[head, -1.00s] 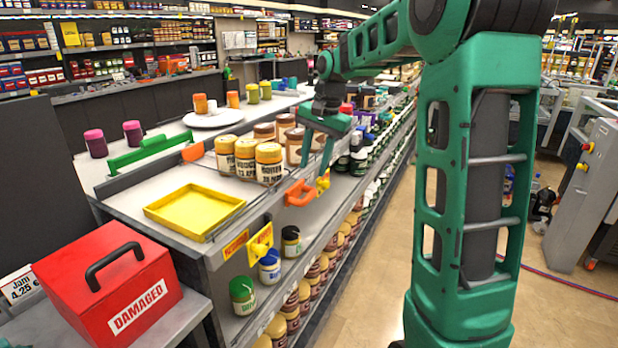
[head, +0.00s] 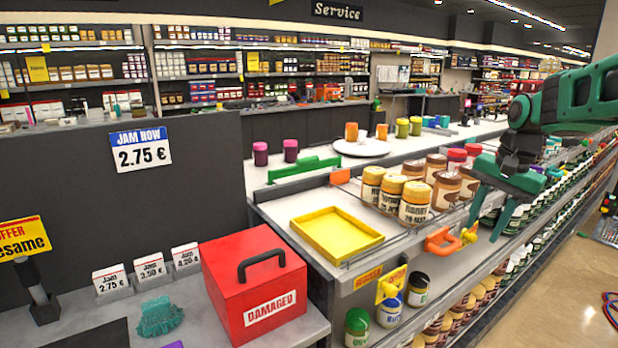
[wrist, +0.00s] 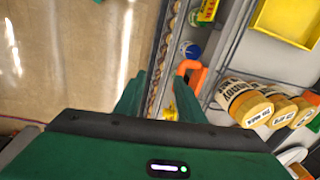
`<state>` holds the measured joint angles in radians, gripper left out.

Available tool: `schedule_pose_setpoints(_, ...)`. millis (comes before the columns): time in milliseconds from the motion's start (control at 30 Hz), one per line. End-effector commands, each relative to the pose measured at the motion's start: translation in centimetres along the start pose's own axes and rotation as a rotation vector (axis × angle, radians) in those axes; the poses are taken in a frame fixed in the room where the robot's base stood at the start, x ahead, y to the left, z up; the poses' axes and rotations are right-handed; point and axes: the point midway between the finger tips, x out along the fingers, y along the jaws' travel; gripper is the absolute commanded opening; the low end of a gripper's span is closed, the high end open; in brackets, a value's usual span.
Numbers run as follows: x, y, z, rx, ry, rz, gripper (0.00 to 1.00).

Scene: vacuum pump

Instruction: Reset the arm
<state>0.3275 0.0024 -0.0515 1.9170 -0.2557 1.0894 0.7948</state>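My green arm reaches in from the right edge of the head view. My gripper (head: 487,230) points down at the shelf's aisle-side edge, just right of an orange handle (head: 440,240). Its two fingers stand apart with nothing between them. In the wrist view the fingers (wrist: 157,100) are also apart, with the floor and shelf edge beyond. The orange handle (wrist: 188,75) shows past the right finger there, and I cannot tell whether they touch.
Honey jars (head: 390,190) and brown-labelled jars (head: 446,188) stand on the shelf top, close left of my gripper. A yellow tray (head: 335,234) and a red DAMAGED box (head: 254,282) lie further left. The aisle floor (head: 560,290) at right is clear near the shelf.

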Motion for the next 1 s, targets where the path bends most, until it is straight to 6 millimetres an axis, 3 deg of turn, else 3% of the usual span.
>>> schedule_pose_setpoints(33, -0.1, 2.2, 1.6, -0.026, 0.004, 0.013, 0.36)
schedule_pose_setpoints(300, 1.7, 13.8, 10.0, -0.198, -0.012, 0.088, 0.36)
schedule_pose_setpoints(500, 4.0, 20.7, 15.5, -0.316, -0.045, 0.124, 0.36)
schedule_pose_setpoints(700, 5.4, 23.8, 18.1, -0.376, -0.068, 0.139, 0.36)
schedule_pose_setpoints(1000, 5.5, 24.1, 18.3, -0.383, -0.070, 0.141, 0.36)
